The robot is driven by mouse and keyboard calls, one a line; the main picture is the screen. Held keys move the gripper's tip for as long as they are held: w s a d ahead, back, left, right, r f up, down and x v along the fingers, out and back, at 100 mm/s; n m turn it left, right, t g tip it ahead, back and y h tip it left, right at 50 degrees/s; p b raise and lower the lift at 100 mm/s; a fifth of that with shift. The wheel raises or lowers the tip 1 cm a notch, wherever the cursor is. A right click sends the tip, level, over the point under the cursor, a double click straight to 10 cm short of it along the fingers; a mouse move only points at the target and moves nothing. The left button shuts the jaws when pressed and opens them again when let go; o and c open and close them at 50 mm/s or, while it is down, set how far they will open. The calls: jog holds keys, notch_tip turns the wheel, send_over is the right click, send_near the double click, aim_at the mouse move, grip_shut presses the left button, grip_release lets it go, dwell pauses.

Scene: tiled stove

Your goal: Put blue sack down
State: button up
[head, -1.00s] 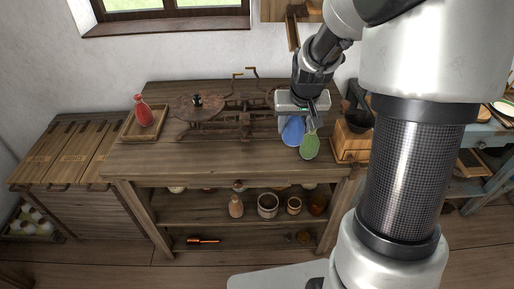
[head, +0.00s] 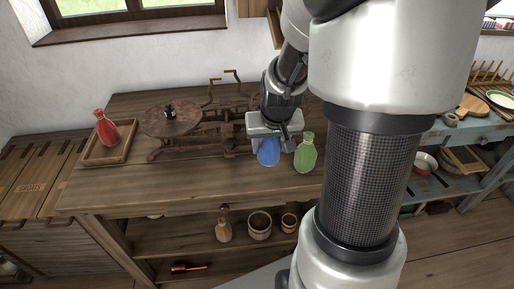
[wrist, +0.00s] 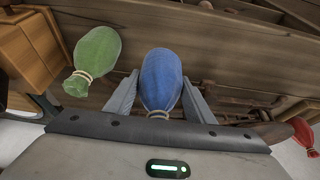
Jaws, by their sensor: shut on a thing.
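The blue sack (head: 268,152) is in my gripper (head: 268,140), over the right part of the wooden workbench (head: 200,172). In the wrist view the blue sack (wrist: 161,80) sits between both fingers of my gripper (wrist: 160,100), its tied neck toward the palm. I cannot tell whether its lower end touches the bench top. The green sack (head: 305,155) stands just right of it, apart from my gripper; in the wrist view the green sack (wrist: 95,58) is on the left. The red sack (head: 105,128) stands in a wooden tray (head: 95,158) at the bench's left end.
A dark balance scale (head: 172,122) with a round pan stands left of my gripper. Pots (head: 260,225) stand on the shelf below. A wooden box (wrist: 25,55) is beside the green sack. The front left of the bench top is clear.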

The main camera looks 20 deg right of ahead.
aim_at(268, 156)
jog(key=shift+f+b, duration=0.5)
jog(key=shift+f, duration=1.65)
jog(key=shift+f, duration=0.1)
jog(key=shift+f, duration=0.15)
jog(key=o, duration=1.2)
jog(key=shift+r, duration=0.35)
jog(key=p+v, duration=0.3)
jog(key=v, duration=0.8)
jog(key=shift+s+a+r, duration=0.1)
jog(key=shift+s+r, duration=0.15)
jog(key=shift+r, duration=0.1)
